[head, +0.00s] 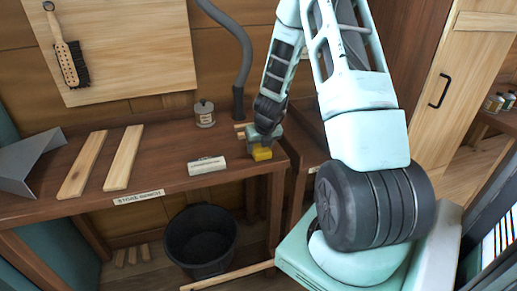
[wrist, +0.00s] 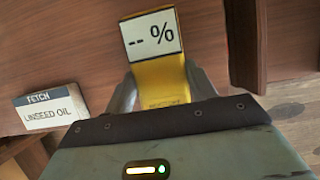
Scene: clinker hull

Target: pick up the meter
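The meter is a yellow block with a white display reading "-- %". In the wrist view the meter (wrist: 165,78) stands out between my grey fingers, its lower part hidden by my gripper body. In the head view the meter (head: 262,154) is at the right end of the wooden bench, near the front edge. My gripper (head: 264,143) points down over it. In the wrist view my gripper (wrist: 163,95) has a finger against each side of the yellow body and appears shut on it. I cannot tell whether the meter touches the bench.
A white block (head: 207,165) marked "FETCH LINSEED OIL" lies left of the meter. The bench (head: 165,165) also holds a small jar (head: 204,114), two wood strips (head: 103,160) and a grey metal piece (head: 35,165). A black bucket (head: 200,240) stands below. A grey hose (head: 240,60) hangs behind.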

